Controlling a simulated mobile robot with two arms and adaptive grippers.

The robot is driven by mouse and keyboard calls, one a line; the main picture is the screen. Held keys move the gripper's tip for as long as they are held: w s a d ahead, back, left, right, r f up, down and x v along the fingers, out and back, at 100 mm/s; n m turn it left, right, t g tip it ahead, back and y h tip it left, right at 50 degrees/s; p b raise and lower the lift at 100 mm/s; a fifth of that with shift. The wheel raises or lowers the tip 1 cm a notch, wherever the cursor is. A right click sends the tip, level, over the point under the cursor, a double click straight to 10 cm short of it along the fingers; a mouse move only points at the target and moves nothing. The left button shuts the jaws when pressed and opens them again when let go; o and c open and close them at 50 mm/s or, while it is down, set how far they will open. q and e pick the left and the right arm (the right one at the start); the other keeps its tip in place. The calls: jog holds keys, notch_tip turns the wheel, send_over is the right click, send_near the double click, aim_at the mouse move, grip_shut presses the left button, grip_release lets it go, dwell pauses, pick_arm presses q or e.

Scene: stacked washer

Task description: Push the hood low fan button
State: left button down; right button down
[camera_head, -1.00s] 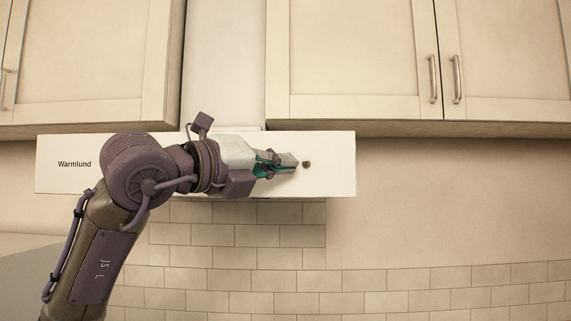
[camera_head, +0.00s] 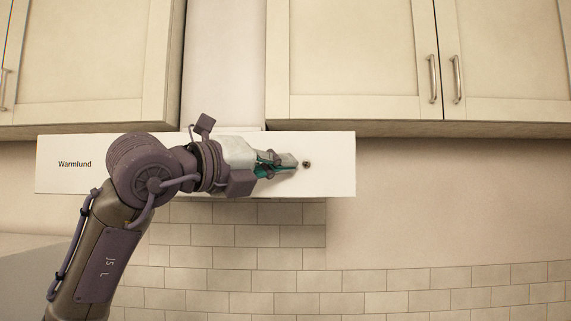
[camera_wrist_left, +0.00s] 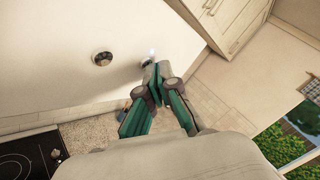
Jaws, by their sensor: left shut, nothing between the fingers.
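The white hood front panel (camera_head: 333,165) carries the word "Warmlund" at its left. A small dark round control (camera_head: 307,163) shows just right of my left gripper (camera_head: 296,161), which is shut and empty with its tips close to it. In the left wrist view, one round metal control (camera_wrist_left: 102,57) stands clear on the panel, left of the gripper tips (camera_wrist_left: 155,66). Another round dark shape and a small bright spot lie right at the tips, partly hidden by them. I cannot tell whether the tips touch it, nor which control is low fan. My right gripper is out of view.
Cream cabinets (camera_head: 356,55) with metal handles hang above the hood. Pale wall tiles (camera_head: 240,257) lie below it. The left wrist view shows a black cooktop (camera_wrist_left: 30,158) and a window (camera_wrist_left: 295,130). The panel's right end is clear.

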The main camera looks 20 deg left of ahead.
pick_arm(q)
jog(key=shift+s+d+b, duration=0.15)
jog(key=shift+s+b, duration=0.3)
jog(key=shift+s, duration=0.1)
jog(key=s+d+b, duration=0.1)
jog(key=s+b, duration=0.1)
jog(key=s, duration=0.3)
jog(key=shift+s+d+b, duration=0.35)
jog(key=shift+s+b, duration=0.05)
dwell(0.6)
